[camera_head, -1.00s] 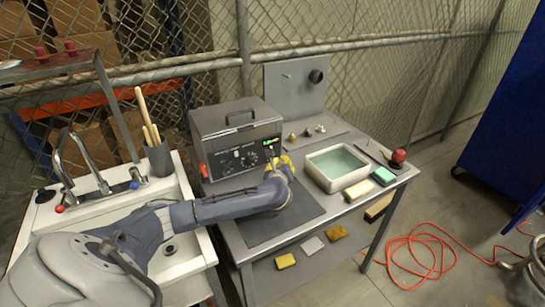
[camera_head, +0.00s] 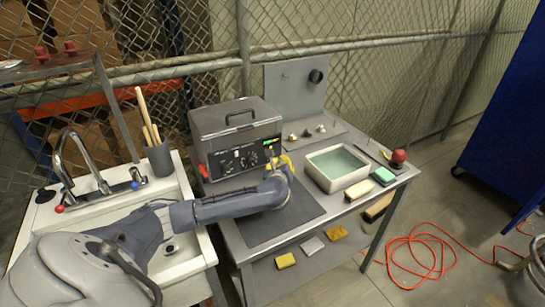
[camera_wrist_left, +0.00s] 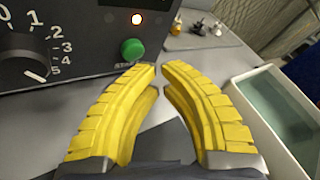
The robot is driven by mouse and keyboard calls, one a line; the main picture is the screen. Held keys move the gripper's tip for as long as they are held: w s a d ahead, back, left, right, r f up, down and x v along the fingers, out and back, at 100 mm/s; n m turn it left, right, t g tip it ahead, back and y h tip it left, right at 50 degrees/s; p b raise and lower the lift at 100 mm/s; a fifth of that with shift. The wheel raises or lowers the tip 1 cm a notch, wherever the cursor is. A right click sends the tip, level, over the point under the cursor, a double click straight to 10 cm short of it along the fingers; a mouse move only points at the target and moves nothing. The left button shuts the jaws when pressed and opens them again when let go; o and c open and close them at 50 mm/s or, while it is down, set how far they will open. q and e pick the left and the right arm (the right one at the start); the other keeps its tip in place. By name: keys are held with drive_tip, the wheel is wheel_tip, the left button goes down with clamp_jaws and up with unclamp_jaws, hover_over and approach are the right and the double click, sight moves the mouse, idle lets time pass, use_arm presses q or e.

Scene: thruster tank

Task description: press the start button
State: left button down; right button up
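The thruster tank (camera_head: 238,138) is a grey box with a black control panel, standing at the back of the table. My right gripper is not in view.
Small fittings (camera_head: 307,132) lie behind. A dark mat (camera_head: 248,226) lies under my arm. A sink (camera_head: 100,200) is at left.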

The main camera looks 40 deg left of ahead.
use_arm(q)
drive_tip(key=shift+w+a, duration=0.45)
drive_tip(key=shift+a, duration=0.35)
idle(1.5)
drive_tip(key=shift+s+d, duration=0.1)
drive_tip(key=shift+d, duration=0.1)
idle(0.3)
drive_tip(key=shift+s+d, duration=0.35)
drive_tip(key=shift+d, duration=0.25)
drive_tip(key=shift+s+d, duration=0.4)
drive_tip(key=shift+d, duration=0.35)
drive_tip(key=shift+s+d, duration=0.35)
drive_tip(key=shift+d, duration=0.35)
drive_tip(key=shift+s+d, duration=0.4)
drive_tip(key=shift+d, duration=0.35)
